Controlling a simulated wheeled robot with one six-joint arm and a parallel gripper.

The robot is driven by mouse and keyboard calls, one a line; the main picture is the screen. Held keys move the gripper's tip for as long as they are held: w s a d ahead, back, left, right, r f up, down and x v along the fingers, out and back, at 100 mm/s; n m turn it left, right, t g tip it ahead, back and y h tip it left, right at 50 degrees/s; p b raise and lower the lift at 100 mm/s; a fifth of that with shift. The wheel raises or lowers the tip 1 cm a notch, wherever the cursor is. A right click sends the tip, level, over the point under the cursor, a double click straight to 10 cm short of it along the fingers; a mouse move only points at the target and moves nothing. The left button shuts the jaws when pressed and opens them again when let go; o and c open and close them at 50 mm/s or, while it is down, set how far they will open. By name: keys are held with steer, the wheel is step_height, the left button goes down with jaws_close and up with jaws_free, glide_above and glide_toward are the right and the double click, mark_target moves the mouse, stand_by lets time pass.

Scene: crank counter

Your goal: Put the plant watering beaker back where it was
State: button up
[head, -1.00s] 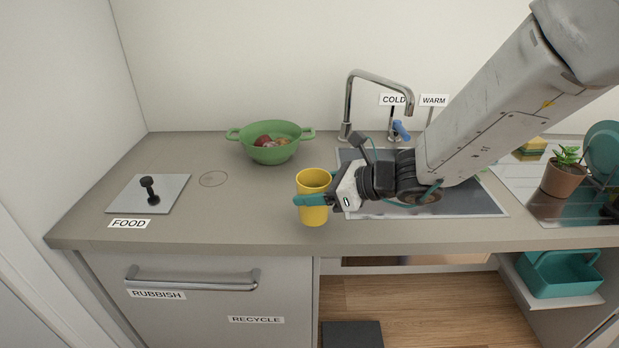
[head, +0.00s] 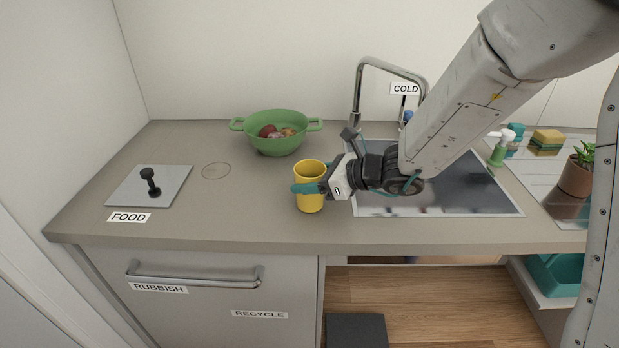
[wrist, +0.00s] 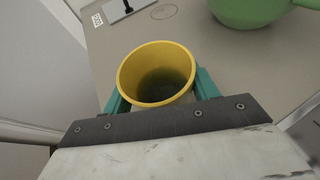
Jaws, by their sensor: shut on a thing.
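The yellow beaker (head: 310,190) is upright over the front part of the counter, just left of the sink. My gripper (head: 308,188) is shut on it from the right, with teal fingers on its sides. In the wrist view the beaker (wrist: 157,74) sits between the teal fingers, and its inside looks dark; I cannot tell whether it holds water. I cannot tell whether its base touches the counter. A thin circle outline (head: 216,170) is marked on the counter between the food lid and the green colander. The potted plant (head: 577,172) stands at the far right, partly hidden by my arm.
The green colander (head: 277,143) with round items stands behind the beaker. The food lid (head: 150,186) with a black knob lies at left. The sink (head: 455,195) and tap (head: 357,90) are at right. The counter between beaker and circle is clear.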

steer(key=o, duration=1.3)
steer(key=shift+a+f, duration=0.1)
steer(key=shift+f, duration=0.05)
